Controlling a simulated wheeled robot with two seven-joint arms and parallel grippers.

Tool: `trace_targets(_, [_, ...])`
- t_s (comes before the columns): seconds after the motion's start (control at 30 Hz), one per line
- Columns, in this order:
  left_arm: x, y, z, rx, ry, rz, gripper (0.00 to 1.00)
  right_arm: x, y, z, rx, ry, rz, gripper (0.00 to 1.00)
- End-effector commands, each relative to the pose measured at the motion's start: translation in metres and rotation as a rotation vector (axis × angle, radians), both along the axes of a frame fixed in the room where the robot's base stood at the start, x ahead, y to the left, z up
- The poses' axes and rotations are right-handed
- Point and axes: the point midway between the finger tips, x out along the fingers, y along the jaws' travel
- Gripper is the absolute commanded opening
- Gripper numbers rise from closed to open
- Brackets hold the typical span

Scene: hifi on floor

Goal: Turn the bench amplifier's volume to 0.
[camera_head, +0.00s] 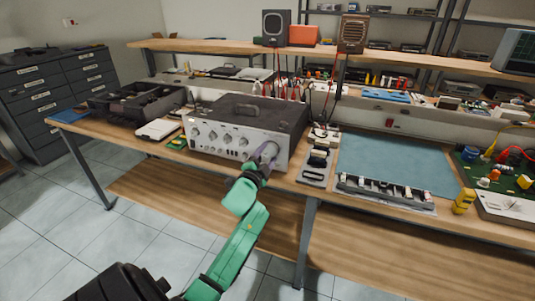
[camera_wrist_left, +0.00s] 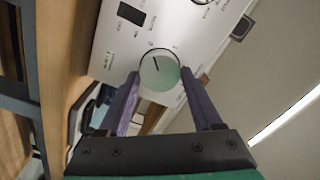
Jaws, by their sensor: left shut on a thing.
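The bench amplifier (camera_head: 236,125) is a wide silver-fronted unit with a dark top, standing on the wooden bench in the head view. Its silver front panel (camera_wrist_left: 115,45) fills the upper part of the left wrist view. The large round volume knob (camera_wrist_left: 160,69) has a dark pointer line and small marks around it. My left gripper (camera_head: 264,160) reaches the right end of the panel; its purple-grey fingers (camera_wrist_left: 160,78) are shut on the knob's two sides in the left wrist view. The pointer slants, but I cannot read its value. My right gripper is not in view.
Left of the amplifier are a black open tray (camera_head: 138,101) and a white device (camera_head: 159,129). Cables hang behind the amplifier. The floor before the bench is clear.

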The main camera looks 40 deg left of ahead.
Motion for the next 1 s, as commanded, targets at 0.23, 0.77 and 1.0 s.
trace_targets(0.23, [-0.0003, 0.0005, -0.0009, -0.059, -0.018, 0.001, 0.10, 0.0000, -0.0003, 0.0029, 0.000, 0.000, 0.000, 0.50])
trace_targets(0.77, [-0.0002, 0.0003, -0.0014, -0.069, -0.021, 0.001, 0.96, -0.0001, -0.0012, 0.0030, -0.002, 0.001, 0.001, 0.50])
trace_targets(1.0, [-0.0002, 0.0002, -0.0006, -0.067, -0.022, 0.000, 0.96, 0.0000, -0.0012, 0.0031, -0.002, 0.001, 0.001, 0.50])
